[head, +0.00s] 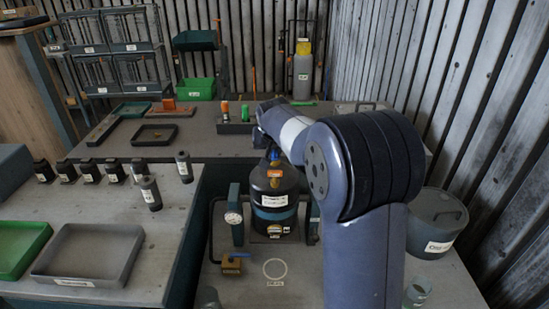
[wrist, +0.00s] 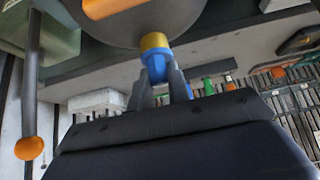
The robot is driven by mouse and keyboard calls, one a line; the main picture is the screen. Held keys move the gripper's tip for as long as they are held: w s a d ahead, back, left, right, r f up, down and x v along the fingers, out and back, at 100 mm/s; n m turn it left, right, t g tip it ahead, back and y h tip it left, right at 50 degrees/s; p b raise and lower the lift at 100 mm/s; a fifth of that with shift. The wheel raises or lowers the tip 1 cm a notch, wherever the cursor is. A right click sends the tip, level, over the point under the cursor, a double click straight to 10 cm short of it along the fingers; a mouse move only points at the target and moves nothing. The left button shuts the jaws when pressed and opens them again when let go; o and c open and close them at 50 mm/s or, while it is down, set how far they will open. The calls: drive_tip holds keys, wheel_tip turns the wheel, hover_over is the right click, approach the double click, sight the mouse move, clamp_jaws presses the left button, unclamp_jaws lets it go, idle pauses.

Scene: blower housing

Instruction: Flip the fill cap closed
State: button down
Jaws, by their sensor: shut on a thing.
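A dark tank (head: 275,212) with a blue band and white label stands upright on the grey bench. On its top are a blue piece and a brass fitting, partly hidden by my arm. In the wrist view, my gripper (wrist: 161,88) has its two grey fingers around a blue piece (wrist: 156,66) with a brass collar (wrist: 154,40). The collar meets a round grey body (wrist: 135,28) with an orange patch. The blue piece may be the fill cap; I cannot tell for sure. In the head view my fingertips are hidden behind my arm.
A lidded grey pot (head: 437,220) is at right. Several black bottles stand on the left bench. In the wrist view, an orange-ended rod (wrist: 30,148) hangs at left.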

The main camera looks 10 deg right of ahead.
drive_tip(key=shift+s+t+b, duration=0.1)
drive_tip(key=shift+t+b, duration=0.3)
drive_tip(key=shift+b, duration=0.3)
drive_tip(key=c, duration=1.3)
unclamp_jaws()
drive_tip(key=shift+c, duration=0.2)
drive_tip(key=v, duration=1)
drive_tip(key=shift+s+r+b, duration=0.25)
drive_tip(key=shift+b, duration=0.1)
drive_tip(key=shift+a, duration=0.15)
